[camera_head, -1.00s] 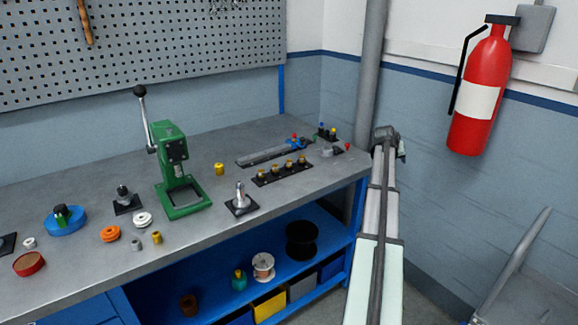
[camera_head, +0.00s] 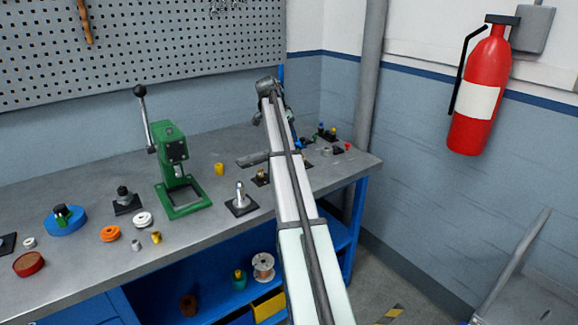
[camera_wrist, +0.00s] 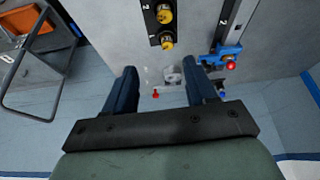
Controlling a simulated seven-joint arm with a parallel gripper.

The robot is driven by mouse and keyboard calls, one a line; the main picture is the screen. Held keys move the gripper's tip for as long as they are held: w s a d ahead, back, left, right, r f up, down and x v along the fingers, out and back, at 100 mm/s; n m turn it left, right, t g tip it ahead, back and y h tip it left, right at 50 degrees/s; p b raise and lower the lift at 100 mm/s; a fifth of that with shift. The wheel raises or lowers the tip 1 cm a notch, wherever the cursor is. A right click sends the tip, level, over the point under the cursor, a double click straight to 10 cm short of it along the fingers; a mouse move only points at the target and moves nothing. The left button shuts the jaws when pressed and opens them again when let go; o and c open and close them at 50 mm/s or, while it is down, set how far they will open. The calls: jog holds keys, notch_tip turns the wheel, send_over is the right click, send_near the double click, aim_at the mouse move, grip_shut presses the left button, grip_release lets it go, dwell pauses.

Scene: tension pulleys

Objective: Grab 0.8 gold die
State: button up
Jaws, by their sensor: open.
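In the wrist view, two gold dies, one (camera_wrist: 166,14) above the other (camera_wrist: 166,43), sit on a black rack (camera_wrist: 147,18) with white marks. I cannot read a 0.8 mark. In the head view, my arm covers most of this rack; one gold die (camera_head: 261,177) shows at its left. My gripper (camera_wrist: 160,88) is open and empty, its two dark blue fingers apart, below the rack in the wrist view. In the head view the gripper is mostly hidden behind my arm.
A slotted rail with a blue clamp (camera_wrist: 222,55) lies right of the rack in the wrist view. A grey piece (camera_wrist: 172,75) and a small red piece (camera_wrist: 156,94) show between the fingers. A green press (camera_head: 178,170) and a metal post (camera_head: 241,197) stand to the left.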

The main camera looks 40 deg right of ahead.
jog(key=w+a, duration=0.1)
jog(key=a, duration=0.3)
jog(key=shift+m, duration=0.3)
jog(key=x, duration=0.8)
jog(key=shift+w, duration=0.15)
jog(key=shift+x, duration=2.65)
jog(key=shift+c, duration=0.3)
jog(key=shift+w, duration=0.1)
grip_shut()
